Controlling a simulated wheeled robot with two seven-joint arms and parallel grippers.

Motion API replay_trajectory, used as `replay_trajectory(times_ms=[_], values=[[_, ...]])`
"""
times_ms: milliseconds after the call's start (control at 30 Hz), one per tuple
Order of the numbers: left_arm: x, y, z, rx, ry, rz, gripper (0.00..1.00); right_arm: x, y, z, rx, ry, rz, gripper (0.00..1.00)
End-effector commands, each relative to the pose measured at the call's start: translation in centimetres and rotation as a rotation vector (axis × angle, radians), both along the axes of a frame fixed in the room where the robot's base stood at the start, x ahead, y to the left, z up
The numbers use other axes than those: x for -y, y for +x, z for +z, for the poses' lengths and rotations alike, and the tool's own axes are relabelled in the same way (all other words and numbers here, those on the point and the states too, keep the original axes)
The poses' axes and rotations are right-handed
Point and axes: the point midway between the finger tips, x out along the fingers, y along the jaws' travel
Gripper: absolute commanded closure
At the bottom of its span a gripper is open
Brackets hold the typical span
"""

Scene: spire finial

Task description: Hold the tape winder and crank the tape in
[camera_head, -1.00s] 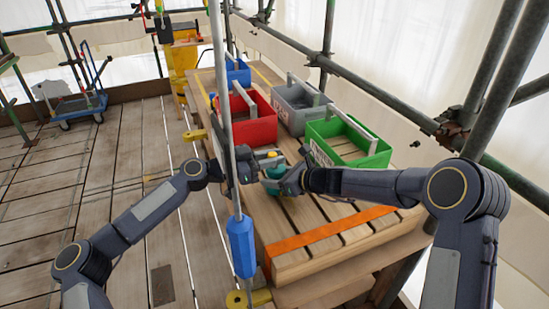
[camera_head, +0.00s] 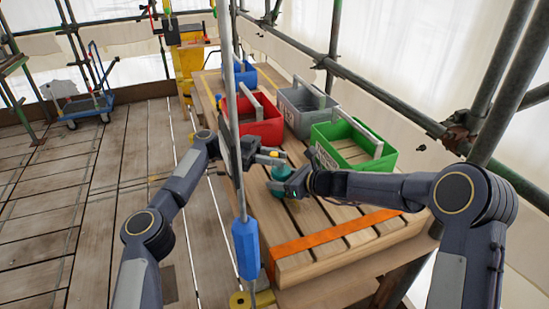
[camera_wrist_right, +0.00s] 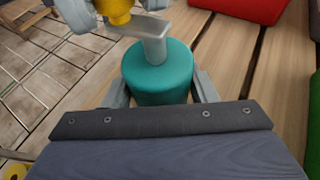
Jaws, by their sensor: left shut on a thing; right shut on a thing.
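The tape winder (camera_head: 281,173) is a teal round body with a grey crank arm on top. It also shows in the right wrist view (camera_wrist_right: 158,75), where the crank arm (camera_wrist_right: 150,38) reaches toward the upper left and carries a yellow knob (camera_wrist_right: 117,12). My right gripper (camera_head: 284,184) is shut on the teal body, with a grey finger on each side. My left gripper (camera_head: 272,157) is shut on the yellow knob, just above and left of the body. Its fingers partly hide the knob. No tape is clearly visible.
A red crate (camera_head: 252,132), a grey crate (camera_head: 290,112), a green crate (camera_head: 322,153) and a blue crate (camera_head: 252,77) stand on the slatted wooden bench. An orange strap (camera_head: 330,236) crosses its near end.

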Motion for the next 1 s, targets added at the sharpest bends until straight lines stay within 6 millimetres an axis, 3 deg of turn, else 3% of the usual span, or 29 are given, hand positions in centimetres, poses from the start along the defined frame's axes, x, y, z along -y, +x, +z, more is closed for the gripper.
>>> replay_trajectory(times_ms=[600, 633, 767, 1000], values=[[-0.10, 0.02, -0.22, 0.003, 0.005, -0.023, 1.00, -0.32, -0.21, 0.01, -0.001, 0.003, 0.008, 0.74], [-0.10, 0.02, -0.22, 0.003, 0.005, -0.023, 0.75, -0.32, -0.20, 0.01, -0.001, 0.003, 0.008, 0.74], [-0.10, 0.00, -0.16, 0.002, 0.005, -0.023, 0.58, -0.25, -0.17, 0.01, -0.001, 0.003, 0.006, 0.74], [-0.11, -0.02, -0.06, 0.004, 0.002, -0.024, 0.58, -0.13, -0.09, 0.01, 0.000, 0.001, 0.003, 0.74]])
